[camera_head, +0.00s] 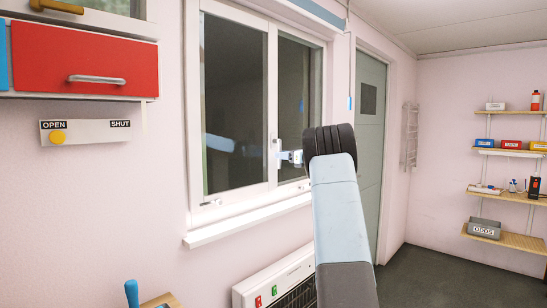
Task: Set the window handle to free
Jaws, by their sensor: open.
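A white-framed window (272,95) with dark panes fills the middle of the view. A small pale piece that looks like the window handle (278,141) is on the middle upright of the frame. Its exact setting is too small to tell. My gripper (280,156) is open at this upright, close to the handle. I cannot tell whether it touches the handle or is around it. My arm comes up from the lower right and hides part of the right pane and sill.
A plate marked OPEN and SHUT (93,132) has a yellow knob at its OPEN end. A red drawer (88,59) hangs above it. A heater (268,284) stands below the sill (240,222). A cord with a blue end (350,103) hangs beside the door (369,125). Shelves are at right.

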